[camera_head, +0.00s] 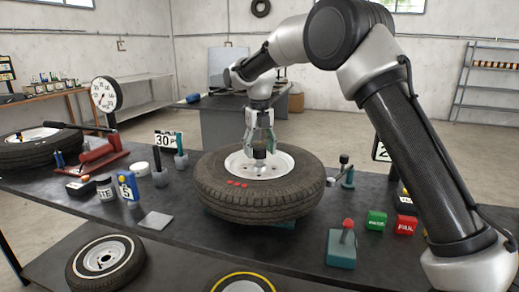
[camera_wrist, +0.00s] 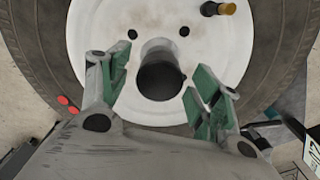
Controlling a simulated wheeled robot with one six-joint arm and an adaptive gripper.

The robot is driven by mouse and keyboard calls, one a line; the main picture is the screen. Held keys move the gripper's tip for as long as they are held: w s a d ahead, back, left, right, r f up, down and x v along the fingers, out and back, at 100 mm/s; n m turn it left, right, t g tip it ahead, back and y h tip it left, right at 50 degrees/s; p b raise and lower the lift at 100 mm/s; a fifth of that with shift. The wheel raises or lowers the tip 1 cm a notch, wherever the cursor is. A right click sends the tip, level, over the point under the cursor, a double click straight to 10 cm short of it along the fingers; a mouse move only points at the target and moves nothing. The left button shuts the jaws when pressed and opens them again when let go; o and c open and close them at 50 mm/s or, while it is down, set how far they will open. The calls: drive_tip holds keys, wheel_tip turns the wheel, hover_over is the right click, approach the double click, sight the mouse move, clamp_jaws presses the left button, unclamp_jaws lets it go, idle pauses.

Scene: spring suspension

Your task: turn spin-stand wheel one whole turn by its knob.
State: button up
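The spin-stand wheel lies flat on the bench, with a black tyre (camera_head: 225,204) and a white rim (camera_head: 240,164). In the wrist view its rim (camera_wrist: 110,25) fills the middle, around a dark centre hub (camera_wrist: 160,80). A knob (camera_wrist: 218,8) with a dark body and a yellow end stands on the rim at the top of the wrist view. I cannot clearly pick the knob out in the head view. My gripper (camera_head: 260,140) points down over the wheel's middle.
A red-topped teal box (camera_head: 341,246) and green and red blocks (camera_head: 376,220) stand right of the wheel. A small teal stand with a lever (camera_head: 347,175) is close to the tyre's right. Bottles (camera_head: 127,186), a gauge (camera_head: 105,94) and another tyre (camera_head: 30,148) are left.

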wheel_tip(320, 180, up, 12)
idle(0.6)
